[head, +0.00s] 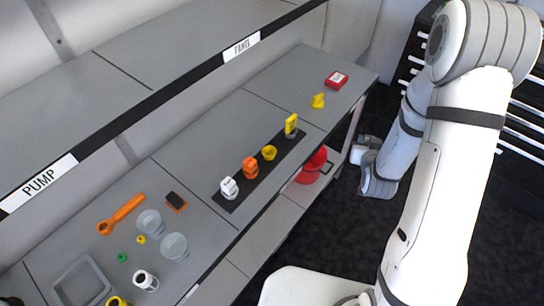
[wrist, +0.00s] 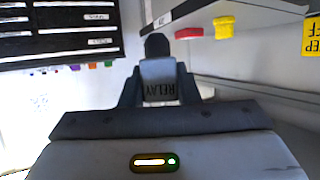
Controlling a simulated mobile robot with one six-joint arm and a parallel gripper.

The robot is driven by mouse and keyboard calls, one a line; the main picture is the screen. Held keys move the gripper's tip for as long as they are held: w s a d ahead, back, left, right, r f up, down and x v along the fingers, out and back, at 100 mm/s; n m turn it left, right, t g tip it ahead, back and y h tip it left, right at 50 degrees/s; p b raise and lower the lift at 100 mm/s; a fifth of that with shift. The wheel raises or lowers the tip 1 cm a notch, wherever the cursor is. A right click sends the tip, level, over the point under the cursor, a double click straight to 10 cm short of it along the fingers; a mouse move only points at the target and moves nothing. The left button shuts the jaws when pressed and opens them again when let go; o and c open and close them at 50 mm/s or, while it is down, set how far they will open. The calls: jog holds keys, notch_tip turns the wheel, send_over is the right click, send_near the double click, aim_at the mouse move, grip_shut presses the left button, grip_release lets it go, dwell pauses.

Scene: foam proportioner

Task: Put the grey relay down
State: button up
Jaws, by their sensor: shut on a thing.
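The grey relay (wrist: 158,78) is in my gripper (wrist: 158,95) in the wrist view. Its RELAY label reads upside down there, and a dark knob-like part shows beyond it. The dark fingers close on it from both sides. In the head view my gripper (head: 366,148) is off the right side of the bench, over the dark floor, with a small grey shape (head: 357,155) at its end that looks like the relay. The relay is held in the air, clear of the bench.
The grey bench (head: 190,150) carries a black strip (head: 285,150) with white (head: 229,188), orange (head: 250,167) and yellow (head: 291,125) pieces and a yellow cup (head: 269,153). A red box (head: 336,80) is at the far end. A red bucket (head: 312,168) sits below.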

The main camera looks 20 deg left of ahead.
jog(key=s+a+r+n+g+y+b, duration=0.2)
jog(key=a+n+g+y, duration=0.15)
jog(key=a, duration=0.65)
jog(key=s+a+r+n+g+y+b, duration=0.25)
jog(key=a+n+y, duration=0.2)
jog(key=a, duration=0.45)
jog(key=s+a+r+n+g+y+b, duration=0.1)
jog(key=a+n+g+y+b, duration=0.3)
jog(key=a, duration=0.6)
jog(key=shift+n+t+h, duration=0.3)
jog(key=shift+n+t, duration=0.1)
jog(key=shift+t, duration=0.5)
notch_tip(320, 180, down, 9)
jog(key=shift+d+f+p, duration=0.15)
jog(key=shift+f+p, duration=0.05)
jog(key=shift+p, duration=0.3)
jog(key=o, duration=1)
jog(key=shift+c, duration=0.2)
